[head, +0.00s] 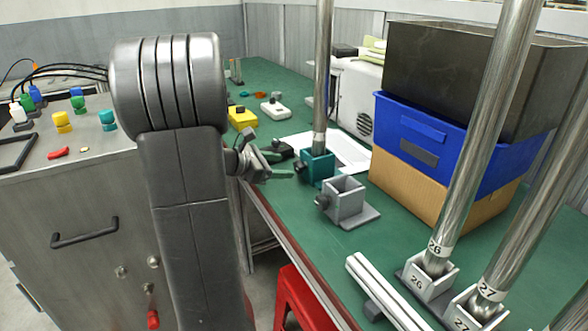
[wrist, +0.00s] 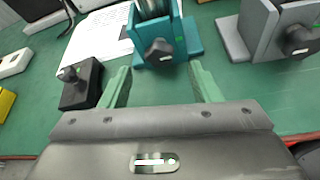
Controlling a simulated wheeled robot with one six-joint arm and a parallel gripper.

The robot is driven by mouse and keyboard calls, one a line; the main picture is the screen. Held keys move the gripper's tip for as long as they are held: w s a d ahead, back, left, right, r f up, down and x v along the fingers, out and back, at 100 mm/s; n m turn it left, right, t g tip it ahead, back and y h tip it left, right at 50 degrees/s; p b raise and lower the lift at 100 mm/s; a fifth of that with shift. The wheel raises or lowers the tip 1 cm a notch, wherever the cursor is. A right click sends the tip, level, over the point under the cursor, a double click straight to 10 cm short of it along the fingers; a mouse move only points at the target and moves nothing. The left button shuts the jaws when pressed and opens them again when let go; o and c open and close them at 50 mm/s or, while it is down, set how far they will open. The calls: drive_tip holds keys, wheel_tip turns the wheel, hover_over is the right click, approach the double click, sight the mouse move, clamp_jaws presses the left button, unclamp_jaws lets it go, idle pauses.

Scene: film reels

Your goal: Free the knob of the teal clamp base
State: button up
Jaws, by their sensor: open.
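The teal clamp base (head: 318,170) stands on the green bench, with a shiny steel pole (head: 323,75) upright in its socket. Its dark knob (head: 301,167) is on the side toward my gripper (head: 281,168). In the wrist view the teal base (wrist: 183,40) is at top centre, and its knob (wrist: 159,51) faces me. My gripper (wrist: 160,70) is open, its two green fingers spread to either side of the knob's line. The knob appears just beyond the fingertips, with nothing between the fingers. Whether they touch the base is not clear.
A grey clamp base (head: 346,200) with an empty socket and dark knob stands right of the teal one. A small black knobbed block (wrist: 82,85) sits close to the left finger. Stacked crates (head: 415,135) stand behind; poles 26 and 27 rise at the right.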

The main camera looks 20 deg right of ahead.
sight(296, 166)
drive_tip(key=x, duration=0.5)
drive_tip(key=shift+w+d+f+b, duration=0.1)
drive_tip(key=shift+d+f+b, duration=0.05)
drive_tip(key=shift+b, duration=0.15)
drive_tip(key=c, duration=1)
drive_tip(key=shift+p, duration=0.35)
